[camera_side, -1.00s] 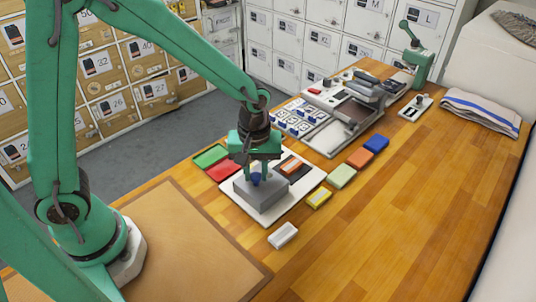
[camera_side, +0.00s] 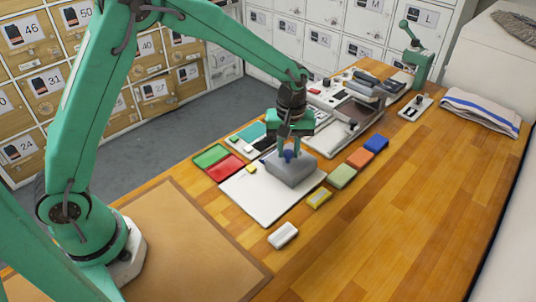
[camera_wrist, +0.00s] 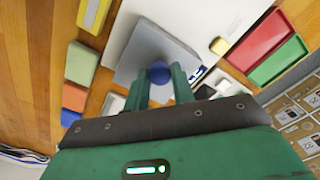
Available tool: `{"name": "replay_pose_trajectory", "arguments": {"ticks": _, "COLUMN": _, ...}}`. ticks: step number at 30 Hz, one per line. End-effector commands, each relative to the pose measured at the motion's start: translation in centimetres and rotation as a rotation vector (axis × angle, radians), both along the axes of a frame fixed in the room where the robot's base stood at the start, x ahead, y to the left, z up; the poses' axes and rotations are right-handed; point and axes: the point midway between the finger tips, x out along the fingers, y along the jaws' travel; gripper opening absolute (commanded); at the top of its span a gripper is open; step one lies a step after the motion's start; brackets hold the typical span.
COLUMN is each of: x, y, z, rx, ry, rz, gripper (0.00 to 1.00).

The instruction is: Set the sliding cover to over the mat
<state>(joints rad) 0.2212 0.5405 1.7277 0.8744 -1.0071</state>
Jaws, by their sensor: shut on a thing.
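The sliding cover (camera_side: 291,173) is a grey box with a blue knob (camera_side: 289,155) on top. It sits at the far right end of a white board (camera_side: 262,200). In the wrist view the cover (camera_wrist: 150,45) lies flat below my gripper (camera_wrist: 158,80), its knob (camera_wrist: 158,68) between the fingers. In the side view my gripper (camera_side: 289,151) points down and is shut on the knob. No mat shows on the board; whatever lies under the cover is hidden. A small yellow piece (camera_side: 251,169) lies uncovered on the board's left part.
Red (camera_side: 225,167) and green (camera_side: 210,156) trays lie left of the board. Yellow (camera_side: 319,198), pale green (camera_side: 342,176), orange (camera_side: 360,157) and blue (camera_side: 376,142) blocks line its right side. A white block (camera_side: 283,235) lies in front.

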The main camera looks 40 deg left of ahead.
Motion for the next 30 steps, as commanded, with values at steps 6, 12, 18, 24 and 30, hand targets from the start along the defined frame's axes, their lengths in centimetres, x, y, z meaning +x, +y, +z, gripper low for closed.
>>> {"name": "replay_pose_trajectory", "arguments": {"ticks": 6, "x": 0.92, "y": -0.01, "z": 0.15, "rx": -0.002, "ry": -0.008, "rz": 0.0, "gripper": 0.0}}
{"name": "replay_pose_trajectory", "arguments": {"ticks": 12, "x": 1.03, "y": 0.01, "z": 0.16, "rx": -0.002, "ry": -0.012, "rz": 0.001, "gripper": 0.0}}
{"name": "replay_pose_trajectory", "arguments": {"ticks": 18, "x": 0.91, "y": 0.03, "z": 0.11, "rx": -0.001, "ry": -0.008, "rz": 0.0, "gripper": 0.47}}
{"name": "replay_pose_trajectory", "arguments": {"ticks": 24, "x": 0.77, "y": 0.01, "z": 0.08, "rx": -0.001, "ry": -0.004, "rz": 0.0, "gripper": 0.47}}
{"name": "replay_pose_trajectory", "arguments": {"ticks": 30, "x": 0.76, "y": 0.0, "z": 0.76, "rx": -0.001, "ry": -0.005, "rz": 0.0, "gripper": 0.47}}
